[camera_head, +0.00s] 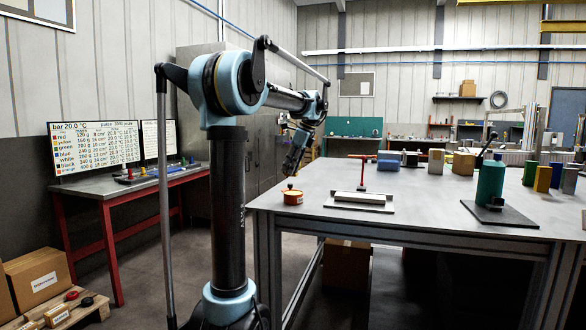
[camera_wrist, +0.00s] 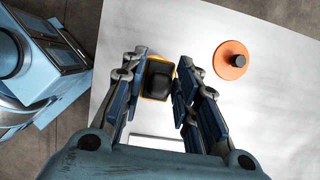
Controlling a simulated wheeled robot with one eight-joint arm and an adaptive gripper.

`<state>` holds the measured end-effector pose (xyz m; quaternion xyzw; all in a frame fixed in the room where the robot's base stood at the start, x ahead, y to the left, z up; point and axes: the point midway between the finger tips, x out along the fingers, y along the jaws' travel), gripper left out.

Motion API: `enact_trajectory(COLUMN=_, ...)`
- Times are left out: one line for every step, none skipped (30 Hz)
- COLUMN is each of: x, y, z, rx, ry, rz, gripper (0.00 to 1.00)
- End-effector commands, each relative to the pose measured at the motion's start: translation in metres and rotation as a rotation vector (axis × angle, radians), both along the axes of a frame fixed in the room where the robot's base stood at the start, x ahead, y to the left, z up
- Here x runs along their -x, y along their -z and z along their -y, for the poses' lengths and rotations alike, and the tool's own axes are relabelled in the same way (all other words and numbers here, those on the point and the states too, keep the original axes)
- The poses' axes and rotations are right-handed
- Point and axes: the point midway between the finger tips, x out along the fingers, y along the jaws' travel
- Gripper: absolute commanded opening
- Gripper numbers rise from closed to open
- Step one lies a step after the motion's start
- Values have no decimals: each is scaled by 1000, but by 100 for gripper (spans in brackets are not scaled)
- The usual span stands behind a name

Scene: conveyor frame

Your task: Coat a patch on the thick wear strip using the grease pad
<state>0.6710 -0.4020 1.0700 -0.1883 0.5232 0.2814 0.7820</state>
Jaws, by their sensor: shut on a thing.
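A pale bar on a low plate, likely the wear strip (camera_head: 360,197), lies right of the gripper. In the wrist view a pale edge, perhaps its plate (camera_wrist: 152,143), is mostly hidden by my gripper.
An orange round tin with a dark knob (camera_head: 292,197) stands at the table's left edge; it also shows in the wrist view (camera_wrist: 230,60). A red stand (camera_head: 362,174) is behind the bar. A green cylinder (camera_head: 490,181) and several blocks stand farther right. Bare table lies between.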

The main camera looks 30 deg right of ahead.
Motion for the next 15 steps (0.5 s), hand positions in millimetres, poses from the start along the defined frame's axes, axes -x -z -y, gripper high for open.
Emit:
enact_trajectory(x=2, y=0, z=3, rx=0, ry=4, rz=0, gripper=9)
enact_trajectory(x=2, y=0, z=4, rx=0, ry=6, rz=0, gripper=9)
enact_trajectory(x=3, y=0, z=5, rx=0, ry=8, rz=0, gripper=9)
enact_trajectory(x=3, y=0, z=6, rx=0, ry=9, rz=0, gripper=9)
enact_trajectory(x=4, y=0, z=6, rx=0, ry=10, rz=0, gripper=9)
enact_trajectory(x=4, y=0, z=7, rx=0, ry=11, rz=0, gripper=9)
enact_trajectory(x=4, y=0, z=7, rx=0, ry=12, rz=0, gripper=9)
enact_trajectory(x=5, y=0, z=8, rx=0, ry=12, rz=0, gripper=9)
enact_trajectory(x=5, y=1, z=8, rx=0, ry=12, rz=0, gripper=9)
enact_trajectory(x=5, y=2, z=8, rx=0, ry=13, rz=0, gripper=9)
enact_trajectory(x=5, y=2, z=9, rx=0, ry=13, rz=0, gripper=9)
enact_trajectory(x=5, y=4, z=9, rx=0, ry=13, rz=0, gripper=9)
enact_trajectory(x=5, y=6, z=9, rx=0, ry=13, rz=0, gripper=9)
enact_trajectory(x=5, y=8, z=9, rx=0, ry=13, rz=0, gripper=9)
enact_trajectory(x=5, y=11, z=9, rx=0, ry=14, rz=0, gripper=9)
